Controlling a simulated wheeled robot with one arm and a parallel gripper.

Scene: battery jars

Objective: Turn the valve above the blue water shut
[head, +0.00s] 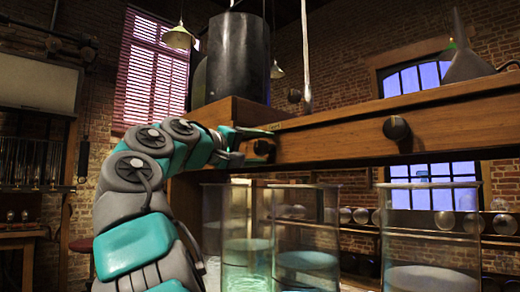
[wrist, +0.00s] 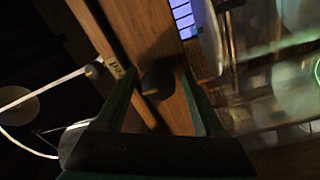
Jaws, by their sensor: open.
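A dark round valve knob (head: 263,148) sits on the front of the wooden beam (head: 340,135), above the left and middle glass jars. A second dark knob (head: 397,128) is further right on the beam. The middle jar holds blue-teal water (head: 306,262); the left jar holds glowing green liquid (head: 246,268); the right jar holds grey-blue liquid (head: 430,279). My gripper (head: 247,143) is open at the left knob. In the wrist view, the knob (wrist: 158,82) shows between the two spread fingers (wrist: 140,62). Whether either finger touches it is unclear.
A black cylinder (head: 238,58) stands on a wooden block at the beam's left end. A grey funnel (head: 467,62) stands on the beam at the right. The glass jars are close below my gripper. The front of the beam between the knobs is clear.

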